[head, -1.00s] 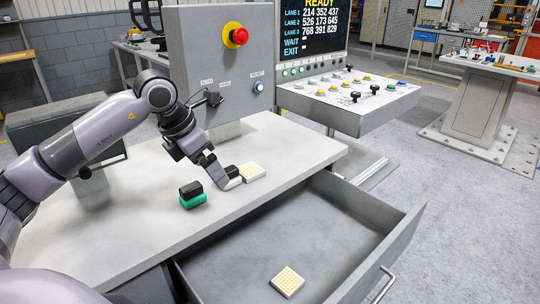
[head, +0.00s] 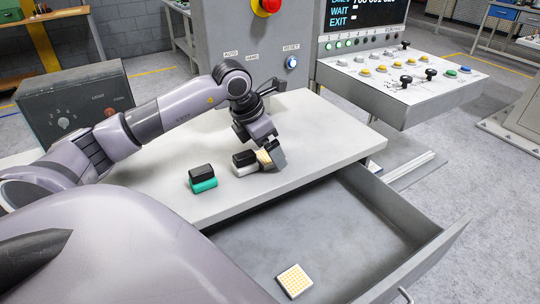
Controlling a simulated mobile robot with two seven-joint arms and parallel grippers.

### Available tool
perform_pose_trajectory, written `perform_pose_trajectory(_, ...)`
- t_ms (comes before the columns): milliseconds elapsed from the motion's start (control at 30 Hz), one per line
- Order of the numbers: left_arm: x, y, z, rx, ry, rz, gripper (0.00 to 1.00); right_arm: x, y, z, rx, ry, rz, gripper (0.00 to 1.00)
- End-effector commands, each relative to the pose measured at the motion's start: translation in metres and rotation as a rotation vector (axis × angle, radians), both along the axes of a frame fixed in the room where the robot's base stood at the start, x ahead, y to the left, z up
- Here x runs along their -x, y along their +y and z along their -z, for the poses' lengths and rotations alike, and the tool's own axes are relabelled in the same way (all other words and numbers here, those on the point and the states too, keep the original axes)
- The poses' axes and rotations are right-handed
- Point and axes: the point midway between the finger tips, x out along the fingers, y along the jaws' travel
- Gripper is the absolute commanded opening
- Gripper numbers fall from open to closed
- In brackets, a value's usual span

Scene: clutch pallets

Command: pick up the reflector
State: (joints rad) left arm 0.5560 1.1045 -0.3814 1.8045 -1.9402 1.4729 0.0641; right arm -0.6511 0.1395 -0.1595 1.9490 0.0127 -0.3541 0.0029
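A small cream reflector tile (head: 264,158) lies on the grey table beside a black-and-white block. My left gripper (head: 268,157) is down at this tile, with a grey finger on its right side that partly covers it. The other finger is not clear, so I cannot tell whether the gripper has closed on the tile. A second flat tile, white with a grid of yellow dots (head: 294,281), lies in the open drawer, well away from the gripper. My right gripper is not in view.
A black-and-white block (head: 244,162) stands just left of the gripper. A black-and-green block (head: 202,178) stands farther left. The open drawer (head: 345,215) is mostly empty. A grey panel with a red button (head: 268,5) and a control console (head: 400,85) stand behind.

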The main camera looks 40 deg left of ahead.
Motion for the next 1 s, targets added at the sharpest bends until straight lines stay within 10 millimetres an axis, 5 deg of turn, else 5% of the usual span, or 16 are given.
perform_pose_trajectory(333,-0.003,-0.001,0.009,-0.002,0.001,0.001,0.94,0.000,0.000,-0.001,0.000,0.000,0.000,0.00)
perform_pose_trajectory(500,-0.003,-0.001,0.009,-0.002,0.001,0.001,0.38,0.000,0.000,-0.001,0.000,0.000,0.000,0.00)
perform_pose_trajectory(533,-0.003,-0.001,0.009,-0.002,0.001,0.001,0.34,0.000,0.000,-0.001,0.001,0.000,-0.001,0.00)
perform_pose_trajectory(1000,-0.004,-0.001,-0.001,-0.002,-0.004,0.000,0.33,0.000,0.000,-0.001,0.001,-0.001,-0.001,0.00)
